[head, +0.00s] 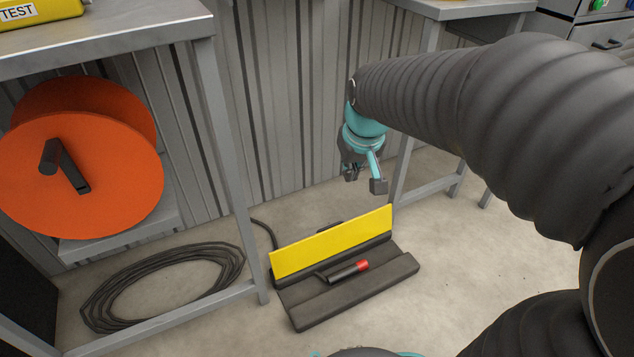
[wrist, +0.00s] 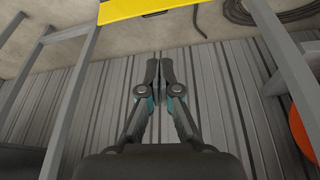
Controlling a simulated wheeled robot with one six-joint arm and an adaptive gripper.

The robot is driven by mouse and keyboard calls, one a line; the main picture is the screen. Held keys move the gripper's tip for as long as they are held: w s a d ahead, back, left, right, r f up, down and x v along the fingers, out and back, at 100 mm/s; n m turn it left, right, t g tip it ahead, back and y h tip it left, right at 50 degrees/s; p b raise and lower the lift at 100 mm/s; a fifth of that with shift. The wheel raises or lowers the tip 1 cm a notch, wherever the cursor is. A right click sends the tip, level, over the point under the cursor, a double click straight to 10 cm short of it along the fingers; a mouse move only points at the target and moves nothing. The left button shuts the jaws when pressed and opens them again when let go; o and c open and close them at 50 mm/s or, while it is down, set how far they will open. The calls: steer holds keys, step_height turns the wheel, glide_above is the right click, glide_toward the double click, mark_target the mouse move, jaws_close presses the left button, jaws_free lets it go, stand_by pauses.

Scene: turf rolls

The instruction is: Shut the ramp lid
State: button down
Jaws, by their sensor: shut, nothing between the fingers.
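The ramp lid (head: 332,241) is a long yellow panel standing raised along the back of the black ramp (head: 360,287) on the floor. The ramp's channel is uncovered, and a black plug with a red end (head: 349,271) lies in it. My gripper (head: 364,182) hangs above and behind the lid, near the wall, apart from it. In the wrist view my gripper (wrist: 159,65) has its fingertips together with nothing between them. The yellow lid (wrist: 135,10) shows at the top edge of that view.
A coil of black cable (head: 165,285) lies on the floor at left, under a metal bench (head: 225,150) with an orange reel (head: 80,175). Another bench leg (head: 405,155) stands right of my gripper. The floor right of the ramp is clear.

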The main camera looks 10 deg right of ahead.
steer(key=w+f+g, duration=0.1)
steer(key=w+f, duration=0.4)
steer(key=w, duration=0.3)
steer(key=n+g+p, duration=0.1)
steer(key=n+p, duration=0.1)
steer(key=p, duration=0.1)
glide_above(333, 237)
steer(key=w+a, duration=0.2)
steer(key=w, duration=0.1)
step_height(333, 237, down, 15)
steer(key=shift+g, duration=0.6)
steer(key=f, duration=1.3)
steer(key=w+f, duration=0.1)
steer(key=f, duration=0.6)
steer(key=shift+d+f, duration=0.15)
steer(key=shift+f, duration=0.05)
steer(key=shift+s+d+r, duration=0.15)
steer(key=shift+s+d, duration=0.05)
steer(key=shift+s, duration=0.4)
steer(key=shift+s, duration=0.1)
